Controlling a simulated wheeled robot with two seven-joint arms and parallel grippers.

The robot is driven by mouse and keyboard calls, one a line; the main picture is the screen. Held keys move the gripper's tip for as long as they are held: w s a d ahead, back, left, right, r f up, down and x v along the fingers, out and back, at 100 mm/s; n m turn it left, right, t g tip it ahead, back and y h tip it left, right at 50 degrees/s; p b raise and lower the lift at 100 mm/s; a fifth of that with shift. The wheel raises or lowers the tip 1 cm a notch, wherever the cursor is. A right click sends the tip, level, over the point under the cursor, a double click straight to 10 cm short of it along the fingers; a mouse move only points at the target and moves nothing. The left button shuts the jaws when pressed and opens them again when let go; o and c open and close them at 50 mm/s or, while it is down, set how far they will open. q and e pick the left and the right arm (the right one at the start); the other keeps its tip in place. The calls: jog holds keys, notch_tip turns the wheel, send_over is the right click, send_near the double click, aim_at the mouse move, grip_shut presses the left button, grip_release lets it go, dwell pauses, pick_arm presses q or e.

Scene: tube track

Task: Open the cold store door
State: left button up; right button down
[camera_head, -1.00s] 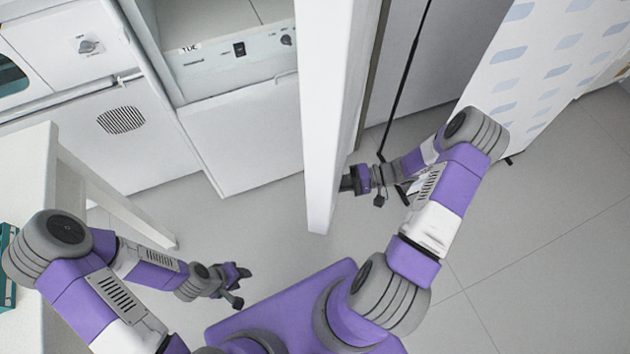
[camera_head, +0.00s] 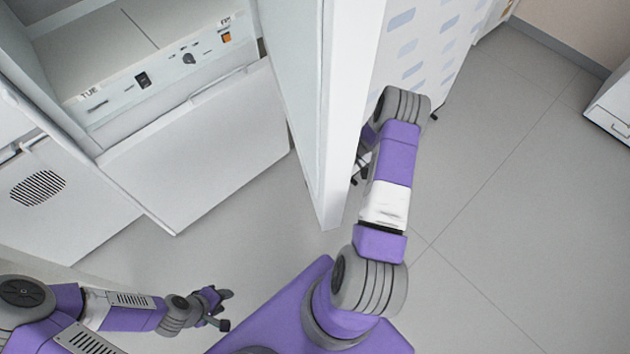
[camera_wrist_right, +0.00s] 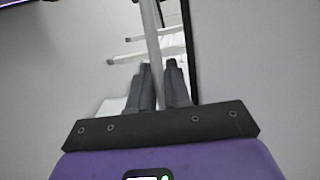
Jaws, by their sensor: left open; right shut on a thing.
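The cold store door (camera_head: 346,100) is a tall white slab in the middle of the head view, with its edge toward me and its left face also showing. It appears to stand open. My right gripper (camera_wrist_right: 159,66) is shut on the grey upright handle bar (camera_wrist_right: 150,25), which runs between its fingers in the wrist view. In the head view the right hand is on the right side of the door, mostly hidden behind the door edge and my arm. My left gripper (camera_head: 224,308) is open and empty, low above the floor, apart from the door.
A white cabinet front (camera_head: 200,145) with a switch panel (camera_head: 145,80) stands left of the door. A patterned white panel (camera_head: 425,40) is behind the door at right. Open grey floor (camera_head: 510,200) spreads to the right. A white drawer unit (camera_head: 612,108) stands at the far right.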

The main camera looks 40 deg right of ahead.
jog(key=c, duration=1.4)
grip_release()
jog(key=shift+w, duration=0.15)
jog(key=shift+c, duration=0.2)
jog(key=shift+d, duration=0.15)
jog(key=d+r+p, duration=0.1)
jog(key=d, duration=0.6)
jog(key=shift+r, duration=0.2)
jog(key=shift+d, duration=0.1)
